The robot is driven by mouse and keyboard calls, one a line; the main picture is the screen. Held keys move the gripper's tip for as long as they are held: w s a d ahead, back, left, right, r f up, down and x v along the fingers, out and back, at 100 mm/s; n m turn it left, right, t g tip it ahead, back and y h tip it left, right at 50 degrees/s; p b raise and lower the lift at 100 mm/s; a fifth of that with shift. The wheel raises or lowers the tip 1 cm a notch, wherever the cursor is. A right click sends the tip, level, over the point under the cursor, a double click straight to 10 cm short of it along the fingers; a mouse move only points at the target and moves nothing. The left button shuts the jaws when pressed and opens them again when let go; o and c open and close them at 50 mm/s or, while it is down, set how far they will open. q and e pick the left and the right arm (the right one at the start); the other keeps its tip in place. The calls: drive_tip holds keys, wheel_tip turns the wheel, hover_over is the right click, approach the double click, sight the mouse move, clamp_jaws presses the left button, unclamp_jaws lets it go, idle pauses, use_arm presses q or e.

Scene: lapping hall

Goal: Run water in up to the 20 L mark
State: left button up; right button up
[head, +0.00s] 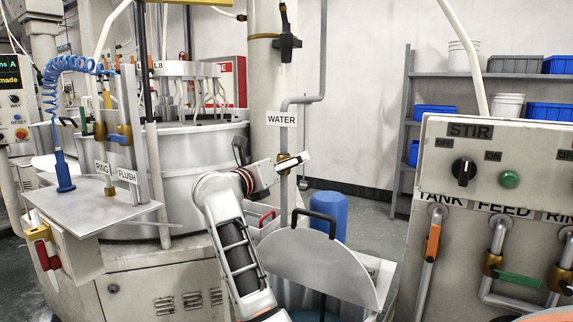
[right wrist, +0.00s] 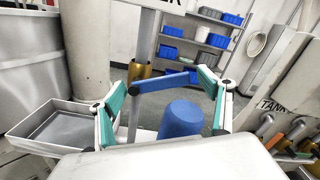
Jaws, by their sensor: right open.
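The WATER sign (head: 281,119) hangs on a grey pipe with a brass valve (head: 283,158) below it. In the right wrist view the brass valve (right wrist: 139,73) carries a blue lever (right wrist: 166,81), lying nearly level. My right gripper (head: 296,161) is at the valve; the lever is not clear in the head view. In the wrist view my right gripper (right wrist: 163,105) is open, its teal-padded fingers on either side of the lever. I cannot tell whether they touch it. A grey half-round lid (head: 310,262) with a black handle stands below. No litre mark or water level is visible. My left gripper is out of view.
A blue cylinder (head: 329,211) stands behind the lid. The lapping machine (head: 190,160) is at left, with a small metal table (head: 105,205). The STIR panel (head: 490,165) with levers is at right. A grey tray (right wrist: 55,128) lies left of my gripper.

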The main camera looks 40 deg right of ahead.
drive_tip(key=v, duration=0.6)
drive_tip(key=shift+a, duration=0.1)
idle(7.3)
